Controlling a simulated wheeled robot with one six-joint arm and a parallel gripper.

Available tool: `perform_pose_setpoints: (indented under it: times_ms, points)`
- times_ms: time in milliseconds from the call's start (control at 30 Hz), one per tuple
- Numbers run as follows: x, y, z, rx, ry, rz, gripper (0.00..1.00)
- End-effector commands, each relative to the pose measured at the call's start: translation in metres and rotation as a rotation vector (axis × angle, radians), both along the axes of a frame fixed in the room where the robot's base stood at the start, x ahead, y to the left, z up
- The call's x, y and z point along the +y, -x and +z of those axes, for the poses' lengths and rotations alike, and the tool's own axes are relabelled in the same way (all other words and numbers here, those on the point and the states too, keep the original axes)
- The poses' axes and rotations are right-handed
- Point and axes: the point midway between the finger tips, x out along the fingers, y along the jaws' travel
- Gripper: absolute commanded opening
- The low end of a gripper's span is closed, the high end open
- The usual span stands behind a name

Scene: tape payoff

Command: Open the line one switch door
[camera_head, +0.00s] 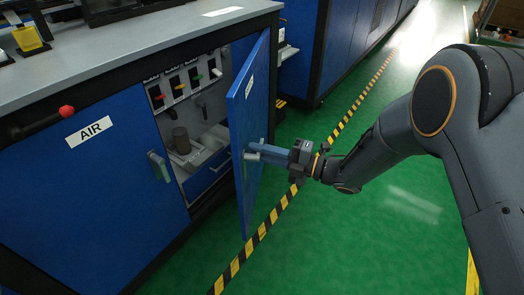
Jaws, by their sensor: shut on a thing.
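A blue switch door (246,120) on the machine cabinet stands swung out, with its edge towards me. Its label is seen at a steep angle and I cannot read it. Behind it the compartment shows a panel of small coloured switches (182,85) and a drawer-like blue front below. My gripper (256,151) is at the door's free edge, about mid-height, shut on the pale door handle (252,157). The fingers hide part of the handle. My arm reaches in from the right.
A closed blue door marked AIR (90,131) with its own handle (159,166) is on the left. The green floor (330,225) is clear around a yellow-black striped line (262,232). More blue cabinets (345,45) stand behind.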

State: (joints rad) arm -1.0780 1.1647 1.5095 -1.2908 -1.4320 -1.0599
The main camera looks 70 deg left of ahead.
Motion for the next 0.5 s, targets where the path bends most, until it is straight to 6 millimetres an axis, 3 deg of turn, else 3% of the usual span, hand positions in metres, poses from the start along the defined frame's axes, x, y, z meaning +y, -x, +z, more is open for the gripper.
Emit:
perform_pose_setpoints:
  times_ms: [100,133,200,500]
  points:
    - [-0.0008,0.0003,-0.0012,0.001,0.002,0.001,0.00]
    - [-0.0008,0.0002,-0.0011,0.000,0.001,0.001,0.17]
    - [-0.0008,-0.0001,-0.0010,0.000,0.001,0.000,0.29]
    - [-0.0015,-0.0021,-0.0003,0.000,0.000,-0.002,0.31]
